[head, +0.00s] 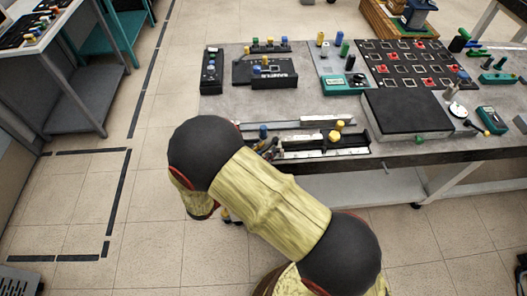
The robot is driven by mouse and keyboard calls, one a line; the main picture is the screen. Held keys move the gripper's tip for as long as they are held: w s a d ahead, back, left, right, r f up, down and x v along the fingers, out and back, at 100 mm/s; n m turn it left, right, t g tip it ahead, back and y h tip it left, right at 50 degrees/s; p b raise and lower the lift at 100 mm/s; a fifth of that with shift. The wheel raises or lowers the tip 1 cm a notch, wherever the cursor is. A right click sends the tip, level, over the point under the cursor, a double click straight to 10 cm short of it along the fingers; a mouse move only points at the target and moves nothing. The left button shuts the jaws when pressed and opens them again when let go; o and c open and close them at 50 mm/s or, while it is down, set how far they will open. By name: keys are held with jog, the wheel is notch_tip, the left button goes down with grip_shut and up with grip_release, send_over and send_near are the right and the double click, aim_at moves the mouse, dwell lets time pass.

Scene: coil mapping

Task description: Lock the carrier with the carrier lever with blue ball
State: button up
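The carrier assembly (312,154) is a long dark and silver rail unit lying along the front edge of the grey table. A small blue ball (263,130) stands at its left part; its lever is too small to make out. A yellow ball (335,135) stands on the unit farther right. My gripper (268,150) is at the left end of the unit, just in front of the blue ball. It is mostly hidden behind my black and yellow arm. Whether its fingers are open or shut, or touch the lever, cannot be seen.
A large black box (406,113) stands right of the rail unit. A dark board with red pieces (411,62) and small devices with coloured knobs fill the back of the table (224,108). Another workbench (80,85) stands at the left. The tiled floor between is clear.

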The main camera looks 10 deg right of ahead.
jog(key=shift+c, duration=1.1)
grip_shut()
